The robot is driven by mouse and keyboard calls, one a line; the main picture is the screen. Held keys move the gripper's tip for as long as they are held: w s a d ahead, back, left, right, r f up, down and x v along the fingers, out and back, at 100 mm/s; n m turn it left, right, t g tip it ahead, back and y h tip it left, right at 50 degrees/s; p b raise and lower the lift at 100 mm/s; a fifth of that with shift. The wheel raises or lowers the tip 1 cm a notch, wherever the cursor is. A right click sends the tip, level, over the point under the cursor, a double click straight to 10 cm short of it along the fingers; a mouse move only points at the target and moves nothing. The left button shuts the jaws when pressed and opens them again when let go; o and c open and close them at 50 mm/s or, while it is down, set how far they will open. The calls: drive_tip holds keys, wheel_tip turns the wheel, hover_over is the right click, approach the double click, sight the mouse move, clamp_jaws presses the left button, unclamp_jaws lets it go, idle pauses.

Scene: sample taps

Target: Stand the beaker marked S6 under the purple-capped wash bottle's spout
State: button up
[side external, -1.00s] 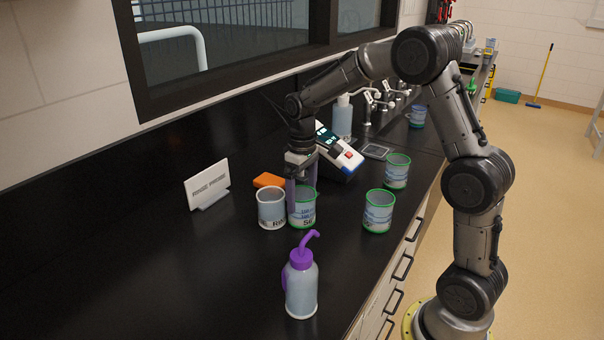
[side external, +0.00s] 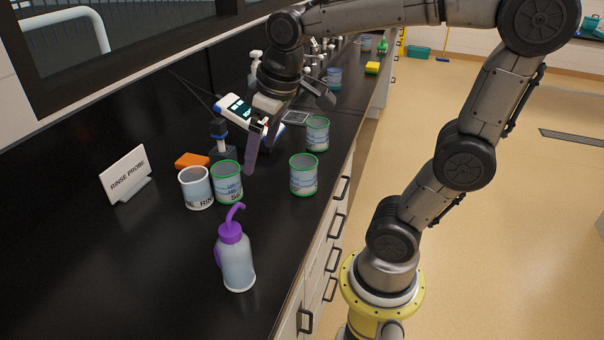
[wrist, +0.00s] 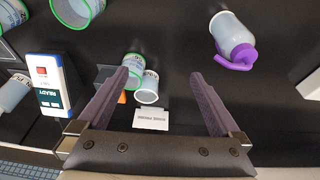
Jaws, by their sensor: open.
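The beaker marked S6 (side external: 229,187), green-rimmed with a blue-printed label, stands upright on the black bench, close beside a white-rimmed beaker (side external: 195,190). The wash bottle (side external: 237,262) with purple cap and bent purple spout stands nearer the side camera, apart from S6; no beaker is under its spout. My gripper (side external: 250,168) is open and empty, with its purple fingers just behind and right of S6 in the side view. In the wrist view, S6 (wrist: 131,66) and the bottle (wrist: 231,31) lie beyond the spread fingers (wrist: 159,76).
Two more green-rimmed beakers (side external: 303,176) (side external: 317,135) stand to the right, along the bench edge. A rinse probe sign (side external: 125,174) stands left, an orange block (side external: 192,160) behind the beakers, and a white-and-blue instrument (side external: 236,108) farther back. Bench around the bottle is clear.

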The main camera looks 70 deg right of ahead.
drive_tip(key=s+a+f+t, duration=0.2)
drive_tip(key=s, duration=0.7)
drive_tip(key=shift+s+a+f, duration=0.2)
drive_tip(key=shift+a+f, duration=0.1)
drive_tip(key=shift+f, duration=0.05)
drive_tip(key=shift+r, duration=0.15)
